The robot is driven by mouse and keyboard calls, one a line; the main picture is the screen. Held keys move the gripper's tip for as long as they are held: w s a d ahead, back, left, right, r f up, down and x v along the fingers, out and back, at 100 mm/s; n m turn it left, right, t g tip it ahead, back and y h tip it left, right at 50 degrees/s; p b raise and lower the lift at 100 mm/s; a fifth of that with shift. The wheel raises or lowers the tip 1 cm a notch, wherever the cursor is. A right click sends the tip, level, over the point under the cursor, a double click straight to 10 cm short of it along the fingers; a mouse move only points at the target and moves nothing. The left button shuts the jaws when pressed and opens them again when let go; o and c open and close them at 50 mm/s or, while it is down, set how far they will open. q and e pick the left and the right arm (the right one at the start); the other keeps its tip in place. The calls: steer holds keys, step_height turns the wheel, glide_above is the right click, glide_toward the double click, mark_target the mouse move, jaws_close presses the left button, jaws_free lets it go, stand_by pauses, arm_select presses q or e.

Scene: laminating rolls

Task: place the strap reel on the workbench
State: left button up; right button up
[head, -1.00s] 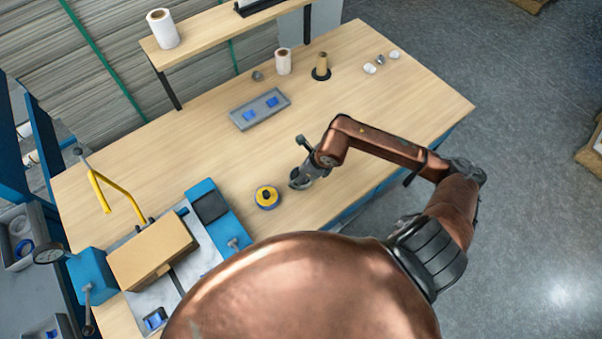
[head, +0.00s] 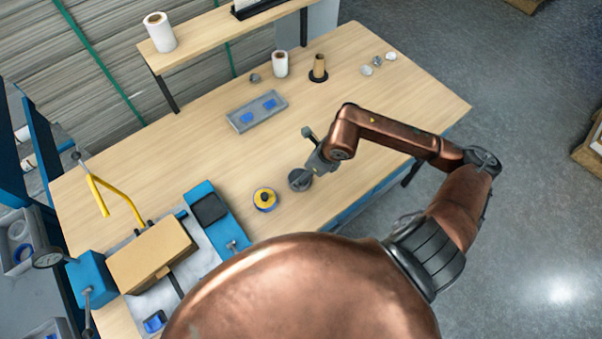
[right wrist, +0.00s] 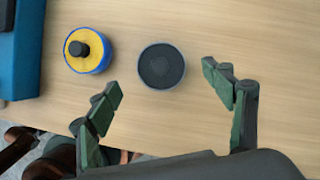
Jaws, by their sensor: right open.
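The strap reel, which I take to be the dark grey round disc (head: 300,180), lies flat on the workbench (head: 345,215) near its front edge. In the right wrist view the disc (right wrist: 162,66) shows a dark face and a lighter grey rim, with bare wood around it. My right gripper (head: 316,163) is open, just behind and right of the disc. In the right wrist view its fingers (right wrist: 160,82) are spread wide, apart from the disc, with nothing between them. My left gripper is not in view.
A yellow and blue reel with a black knob (head: 265,199) lies just left of the disc. A grey tray with blue pieces (head: 257,111) lies behind. A blue press with a cardboard box (head: 153,255) stands at left. White rolls and a brown spool (head: 319,67) stand at the back.

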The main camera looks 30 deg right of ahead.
steer(key=v, duration=0.5)
steer(key=shift+s+r, duration=0.1)
